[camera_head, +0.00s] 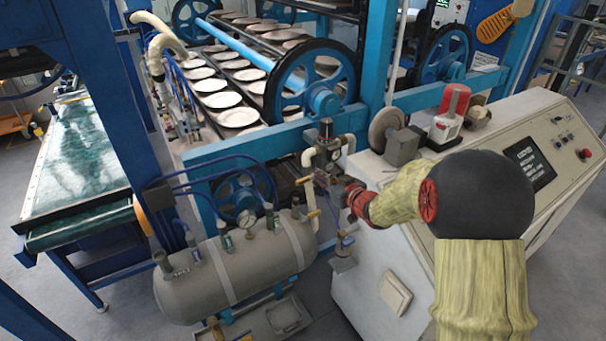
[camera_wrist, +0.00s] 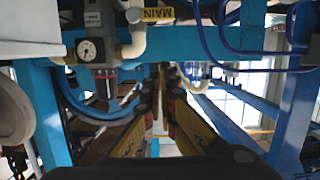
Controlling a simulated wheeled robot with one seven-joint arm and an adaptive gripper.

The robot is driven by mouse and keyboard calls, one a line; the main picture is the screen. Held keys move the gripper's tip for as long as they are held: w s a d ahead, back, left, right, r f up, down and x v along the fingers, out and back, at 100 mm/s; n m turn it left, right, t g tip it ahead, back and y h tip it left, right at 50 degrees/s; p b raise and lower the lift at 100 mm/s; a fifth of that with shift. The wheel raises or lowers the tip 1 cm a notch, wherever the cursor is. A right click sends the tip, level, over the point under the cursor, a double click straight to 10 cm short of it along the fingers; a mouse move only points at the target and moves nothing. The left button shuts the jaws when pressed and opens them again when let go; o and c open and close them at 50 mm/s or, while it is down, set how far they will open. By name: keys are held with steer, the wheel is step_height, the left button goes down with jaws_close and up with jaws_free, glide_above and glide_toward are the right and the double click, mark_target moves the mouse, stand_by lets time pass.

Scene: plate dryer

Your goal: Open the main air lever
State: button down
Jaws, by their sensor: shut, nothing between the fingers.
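A yellow piece marked MAIN (camera_wrist: 158,14) shows at the top of the wrist view, beside a cream pipe elbow (camera_wrist: 134,42); I cannot tell whether it is the lever's handle or a label. In the head view a small yellow part (camera_head: 303,181) shows by the pipes above the tank, probably the main air lever. My gripper (camera_wrist: 165,78) is shut and empty in the wrist view, with its fingertips below the MAIN piece in the picture. In the head view my gripper (camera_head: 328,184) is right of the yellow part, partly hidden by my wrist. Contact cannot be told.
A regulator with a gauge (camera_wrist: 90,50) is left of the elbow; it also shows in the head view (camera_head: 326,135). A grey air tank (camera_head: 245,265) with several valves stands below. A control cabinet (camera_head: 365,290) is close on the right. Blue hoses (camera_wrist: 225,45) run nearby.

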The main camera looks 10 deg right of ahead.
stand_by(0.3)
steer(key=b, duration=0.2)
glide_above(306, 179)
steer(key=s, duration=0.3)
step_height(306, 179, down, 2)
steer(key=f, duration=0.2)
steer(key=w+f, duration=0.1)
steer(key=f, duration=0.1)
steer(key=shift+a+f+b, duration=0.2)
steer(key=shift+f+b, duration=0.1)
steer(key=shift+f+b, duration=0.1)
steer(key=shift+b, duration=0.25)
steer(key=shift+a+f+n+b, duration=0.15)
steer(key=shift+n+b, duration=0.15)
steer(key=shift+b, duration=0.15)
